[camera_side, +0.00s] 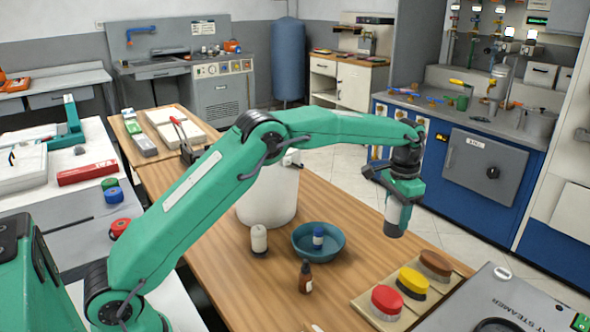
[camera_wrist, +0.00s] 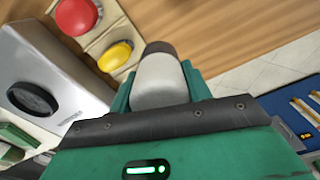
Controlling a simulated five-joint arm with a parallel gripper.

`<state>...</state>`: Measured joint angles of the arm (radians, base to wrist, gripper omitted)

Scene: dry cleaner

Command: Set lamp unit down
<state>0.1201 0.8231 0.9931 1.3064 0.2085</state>
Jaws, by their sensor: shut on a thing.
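My gripper (camera_side: 403,190) is shut on the lamp unit (camera_side: 393,217), a pale grey cylinder with a dark end. It holds the unit in the air, dark end downward, over the right side of the wooden table (camera_side: 330,212). In the wrist view the lamp unit (camera_wrist: 160,82) sits between the two green fingers of my gripper (camera_wrist: 158,92), its dark end pointing away. The upper part of the unit is hidden by the fingers in the side view.
A tray (camera_side: 366,304) with red, yellow and brown round-topped items lies in front, beside a grey steamer (camera_side: 475,300). A blue bowl (camera_side: 320,255) with a small bottle, a brown bottle (camera_side: 305,277), a white bottle (camera_side: 259,239) and a white bucket (camera_side: 268,195) stand leftward.

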